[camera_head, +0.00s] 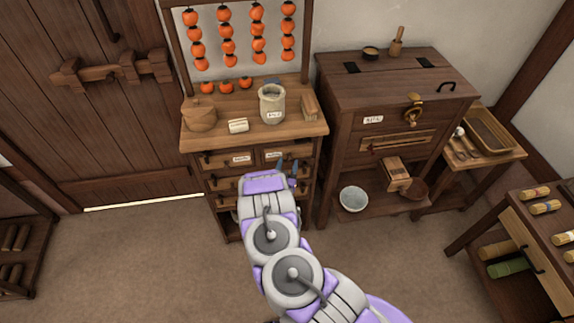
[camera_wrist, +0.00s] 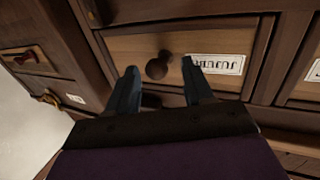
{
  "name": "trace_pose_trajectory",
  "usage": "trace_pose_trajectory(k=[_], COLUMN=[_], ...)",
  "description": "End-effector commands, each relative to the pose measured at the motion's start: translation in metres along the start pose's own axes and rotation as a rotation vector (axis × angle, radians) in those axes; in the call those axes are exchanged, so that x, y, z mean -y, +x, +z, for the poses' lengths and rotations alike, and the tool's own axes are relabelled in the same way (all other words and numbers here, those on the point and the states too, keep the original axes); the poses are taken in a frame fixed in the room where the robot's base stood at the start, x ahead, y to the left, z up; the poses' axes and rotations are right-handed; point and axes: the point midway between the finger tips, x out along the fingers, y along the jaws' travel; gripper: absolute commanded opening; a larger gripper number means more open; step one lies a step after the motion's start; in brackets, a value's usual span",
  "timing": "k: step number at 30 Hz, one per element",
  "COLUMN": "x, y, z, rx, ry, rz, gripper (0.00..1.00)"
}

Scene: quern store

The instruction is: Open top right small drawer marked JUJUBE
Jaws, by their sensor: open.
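The wooden drawer cabinet (camera_head: 218,165) stands against the back wall. Its top right small drawer (camera_head: 265,158) bears a white label and looks closed. In the wrist view the drawer front (camera_wrist: 190,42) appears upside down, with a dark round knob (camera_wrist: 159,67) and a label (camera_wrist: 217,64) reading JUJUBE inverted. My gripper (camera_head: 287,166) is open and empty at the drawer's right side in the head view. In the wrist view its two dark blue fingers (camera_wrist: 159,72) lie either side of the knob. Whether they reach around it in depth is unclear.
A jar (camera_head: 271,104), a basket (camera_head: 200,115) and small blocks stand on the cabinet top, beneath hanging orange fruit. A larger wooden chest (camera_head: 345,135) stands close on the right, with a white bowl (camera_head: 353,198) low in front.

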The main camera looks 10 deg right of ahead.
Motion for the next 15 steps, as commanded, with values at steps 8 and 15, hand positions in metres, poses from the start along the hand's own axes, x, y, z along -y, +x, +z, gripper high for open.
trace_pose_trajectory(k=[8, 15], x=[0.0028, 0.0034], y=[0.0036, 0.0033], z=[-0.0003, -0.0005], rx=[-0.001, -0.002], ry=[-0.003, -0.004], rz=[0.0, 0.0], gripper=[0.51, 0.37])
